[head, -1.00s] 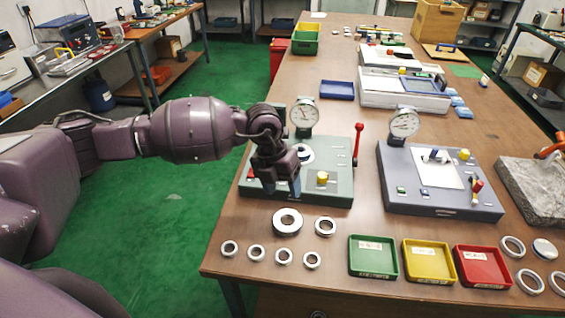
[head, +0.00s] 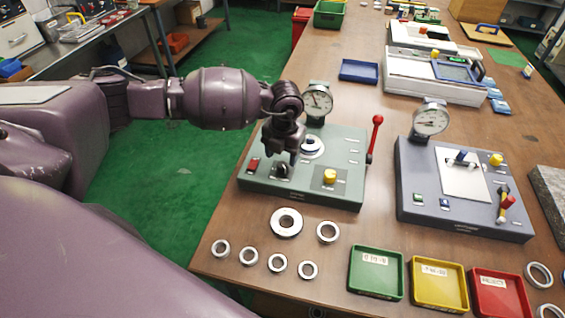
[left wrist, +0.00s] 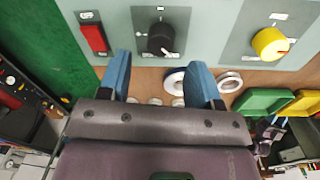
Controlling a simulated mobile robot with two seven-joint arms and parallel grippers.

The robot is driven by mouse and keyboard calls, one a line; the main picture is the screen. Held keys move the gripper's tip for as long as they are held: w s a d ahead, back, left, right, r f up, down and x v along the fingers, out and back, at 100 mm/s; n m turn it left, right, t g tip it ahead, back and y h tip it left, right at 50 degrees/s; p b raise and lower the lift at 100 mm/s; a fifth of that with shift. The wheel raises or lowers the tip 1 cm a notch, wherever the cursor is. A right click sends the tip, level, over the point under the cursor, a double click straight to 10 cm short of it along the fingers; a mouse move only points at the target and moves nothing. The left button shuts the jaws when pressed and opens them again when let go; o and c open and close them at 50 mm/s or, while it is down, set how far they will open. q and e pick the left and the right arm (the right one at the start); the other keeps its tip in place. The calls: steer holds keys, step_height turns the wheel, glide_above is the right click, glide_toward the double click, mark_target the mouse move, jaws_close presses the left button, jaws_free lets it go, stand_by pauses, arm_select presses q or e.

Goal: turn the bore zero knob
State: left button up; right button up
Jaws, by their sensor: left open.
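A green gauge station (head: 340,195) stands on the table with a dial at its back. On its front face are a black knob (head: 283,170), a yellow knob (head: 330,176) and a red switch (head: 253,164). I cannot read which knob is labelled bore zero. My left gripper (head: 294,158) is over the station, close above and behind the black knob. In the left wrist view its blue fingers are spread, and the black knob (left wrist: 160,38) shows ahead between them, not touched. The yellow knob (left wrist: 270,44) is to the right.
A red-tipped lever (head: 373,138) rises at the station's right side. A grey gauge station (head: 465,215) stands further right. Several metal rings (head: 287,222) lie in front, beside green (head: 376,272), yellow (head: 438,285) and red (head: 498,293) trays.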

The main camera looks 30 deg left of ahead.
mark_target(282, 165)
arm_select(q)
steer(key=shift+a+f, duration=0.1)
steer(key=shift+f, duration=1.9)
steer(key=c, duration=0.9)
